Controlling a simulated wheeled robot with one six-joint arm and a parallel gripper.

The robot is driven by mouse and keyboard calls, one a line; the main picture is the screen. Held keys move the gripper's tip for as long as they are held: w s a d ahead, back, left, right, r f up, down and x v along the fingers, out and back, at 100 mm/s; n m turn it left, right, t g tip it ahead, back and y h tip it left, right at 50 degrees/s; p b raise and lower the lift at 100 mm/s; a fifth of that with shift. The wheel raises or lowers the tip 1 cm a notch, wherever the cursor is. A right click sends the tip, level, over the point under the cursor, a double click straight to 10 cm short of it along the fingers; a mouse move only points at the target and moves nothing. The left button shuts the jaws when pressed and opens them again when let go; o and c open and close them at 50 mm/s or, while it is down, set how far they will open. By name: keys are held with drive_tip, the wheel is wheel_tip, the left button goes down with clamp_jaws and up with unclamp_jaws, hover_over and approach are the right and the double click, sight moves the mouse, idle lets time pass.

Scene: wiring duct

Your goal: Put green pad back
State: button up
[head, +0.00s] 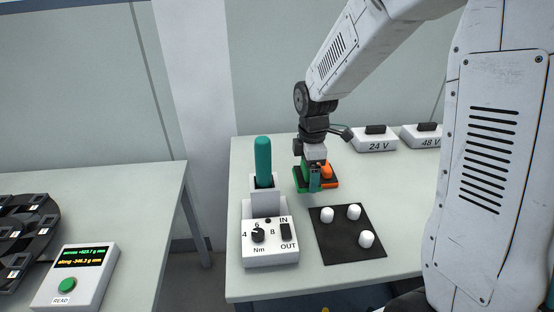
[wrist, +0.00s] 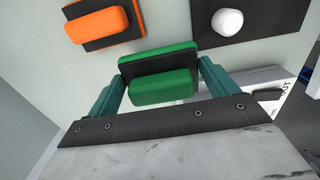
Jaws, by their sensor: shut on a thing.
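The green pad (wrist: 165,87) is a rounded green block with a black plate behind it and a green strip along the plate's far edge. My gripper (wrist: 160,92) is shut on it, one teal finger at each end. In the head view my gripper (head: 315,183) points down over the table, and a bit of the green pad (head: 298,178) shows left of the fingers, partly hidden by them. I cannot tell whether the pad touches the table. An orange pad (wrist: 103,23) on a black plate lies close by; it also shows in the head view (head: 326,171).
A black mat (head: 340,250) with three white knobs lies in front of my gripper. A torque box (head: 270,255) with a dial and a teal-handled tool (head: 263,158) stands left. Boxes marked 24 V (head: 375,145) and 48 V (head: 425,140) stand behind. A READ box (head: 85,280) is on the left table.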

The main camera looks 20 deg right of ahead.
hover_over(280, 167)
drive_tip(key=shift+f, duration=0.7)
wheel_tip(280, 167, down, 4)
drive_tip(key=shift+r, duration=0.25)
drive_tip(key=o, duration=0.8)
